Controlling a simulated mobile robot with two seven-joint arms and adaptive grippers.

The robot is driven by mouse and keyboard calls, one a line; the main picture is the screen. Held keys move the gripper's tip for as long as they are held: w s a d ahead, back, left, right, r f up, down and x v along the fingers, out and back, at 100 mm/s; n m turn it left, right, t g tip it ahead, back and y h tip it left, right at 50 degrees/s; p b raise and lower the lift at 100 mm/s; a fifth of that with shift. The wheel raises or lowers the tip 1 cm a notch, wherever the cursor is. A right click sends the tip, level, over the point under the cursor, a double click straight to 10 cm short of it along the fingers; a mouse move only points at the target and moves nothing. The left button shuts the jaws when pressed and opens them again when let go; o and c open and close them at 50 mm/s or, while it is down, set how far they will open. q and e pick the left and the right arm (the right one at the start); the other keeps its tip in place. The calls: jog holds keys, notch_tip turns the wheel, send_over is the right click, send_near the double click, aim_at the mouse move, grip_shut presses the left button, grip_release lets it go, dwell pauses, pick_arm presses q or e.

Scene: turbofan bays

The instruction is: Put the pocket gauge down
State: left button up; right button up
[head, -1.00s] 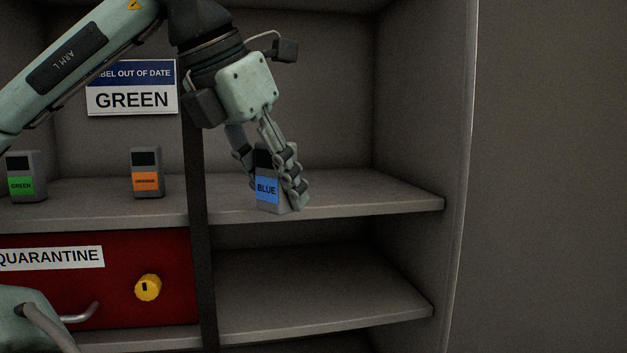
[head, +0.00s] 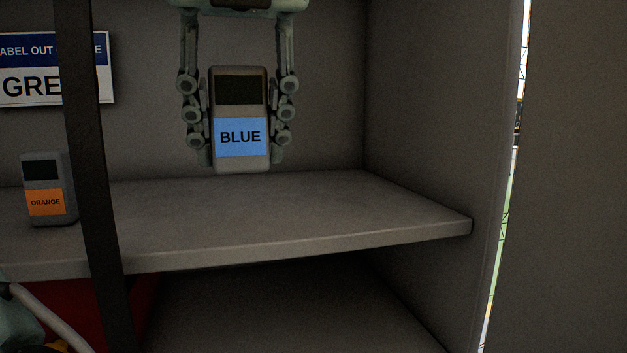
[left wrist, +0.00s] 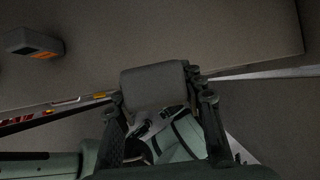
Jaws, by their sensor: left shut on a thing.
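The pocket gauge (head: 240,160), a grey box with a dark screen and a blue label reading BLUE, is upright in the head view. My left gripper (head: 241,150) points down and is shut on its two sides. The gauge is held up, with its lower end appearing just above the far part of the shelf board (head: 300,215). In the left wrist view the gauge (left wrist: 155,85) sits between the fingers and overlaps the shelf's front edge. I cannot tell its exact height. My right gripper is not in view.
A gauge labelled ORANGE (head: 45,205) stands on the shelf left of a dark upright post (head: 92,190). A sign reading GREEN (head: 30,85) is behind it. The side wall (head: 430,120) bounds the bay at right. The shelf right of the post is bare.

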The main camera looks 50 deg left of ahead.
pick_arm(q)
jog(key=p, duration=0.3)
send_over(328, 197)
jog(key=s+d, duration=0.1)
jog(key=d, duration=0.1)
notch_tip(328, 197, down, 2)
jog(key=shift+f, duration=0.15)
jog(key=shift+s+f, duration=0.1)
jog(key=shift+f, duration=0.8)
jog(key=f, duration=0.2)
jog(key=shift+w+a+f, duration=0.1)
jog(key=shift+w+f, duration=0.1)
jog(key=shift+f, duration=0.3)
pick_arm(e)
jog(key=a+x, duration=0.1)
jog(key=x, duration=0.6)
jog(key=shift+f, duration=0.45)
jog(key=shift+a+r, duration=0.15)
